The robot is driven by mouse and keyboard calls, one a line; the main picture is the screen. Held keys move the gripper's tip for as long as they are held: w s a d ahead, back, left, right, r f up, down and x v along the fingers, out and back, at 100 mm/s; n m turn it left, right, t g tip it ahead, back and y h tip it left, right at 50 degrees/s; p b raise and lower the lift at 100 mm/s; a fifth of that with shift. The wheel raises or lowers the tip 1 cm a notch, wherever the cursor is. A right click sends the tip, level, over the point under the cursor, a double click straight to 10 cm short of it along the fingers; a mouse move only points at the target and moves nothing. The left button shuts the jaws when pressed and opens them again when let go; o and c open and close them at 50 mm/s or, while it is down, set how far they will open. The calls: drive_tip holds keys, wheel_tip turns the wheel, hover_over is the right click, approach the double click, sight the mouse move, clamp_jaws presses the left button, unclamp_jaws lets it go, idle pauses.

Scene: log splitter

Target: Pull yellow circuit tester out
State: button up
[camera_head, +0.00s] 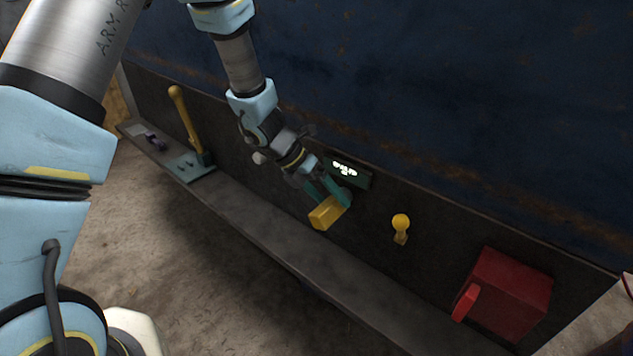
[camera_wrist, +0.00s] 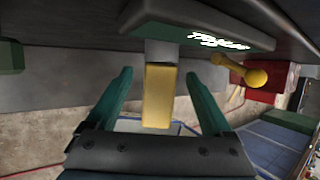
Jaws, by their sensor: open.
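The yellow circuit tester (camera_head: 326,213) is a block sticking out from the dark panel, below a small lit display (camera_head: 346,170). In the wrist view the yellow block (camera_wrist: 158,95) hangs on a grey piece (camera_wrist: 161,52) under the green display housing (camera_wrist: 205,38). My gripper (camera_head: 330,191) is at the tester. In the wrist view my gripper (camera_wrist: 158,85) is open, with one teal finger on each side of the block and a visible gap at both sides. In the head view the fingers partly hide where the tester meets the panel.
A yellow round knob (camera_head: 401,224) sticks out right of the tester, also in the wrist view (camera_wrist: 245,72). A red box with a handle (camera_head: 507,293) is farther right. A yellow lever (camera_head: 186,120) stands at left. A grey ledge (camera_head: 255,222) runs below the panel.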

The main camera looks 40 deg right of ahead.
drive_tip(key=shift+x, duration=0.95)
clamp_jaws()
idle(0.6)
